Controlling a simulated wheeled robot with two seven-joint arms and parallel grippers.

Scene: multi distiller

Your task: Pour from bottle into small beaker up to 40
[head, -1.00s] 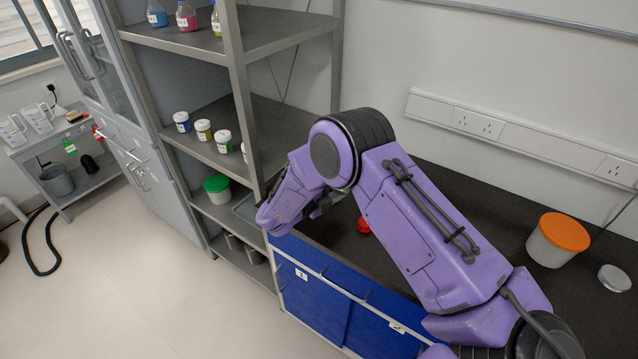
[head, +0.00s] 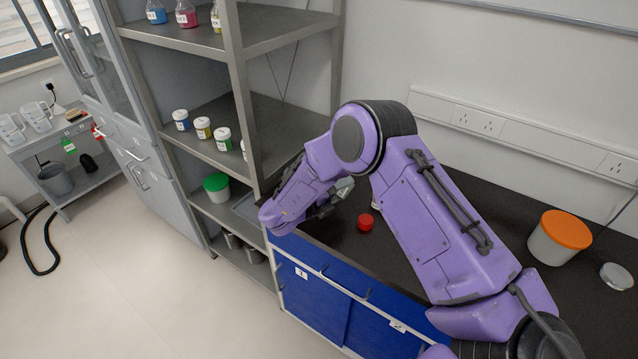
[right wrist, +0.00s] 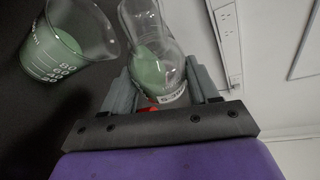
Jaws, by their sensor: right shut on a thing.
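My right gripper (head: 338,192) is over the counter beside the shelf rack, its fingers partly hidden by my purple arm in the head view. In the right wrist view it is shut on a clear bottle (right wrist: 152,45) with green liquid and a printed label low on its side. The small beaker (right wrist: 62,42), with white markings and green liquid in its lower part, is left of the bottle. Whether the bottle's mouth reaches over the beaker's rim cannot be told. The beaker and bottle are not clear in the head view. My left gripper is not in view.
A red cap (head: 366,222) lies on the black counter (head: 480,205) near the gripper. A white tub with an orange lid (head: 560,238) and a silver lid (head: 615,277) are at the right. The shelf rack (head: 240,95) with jars stands close left.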

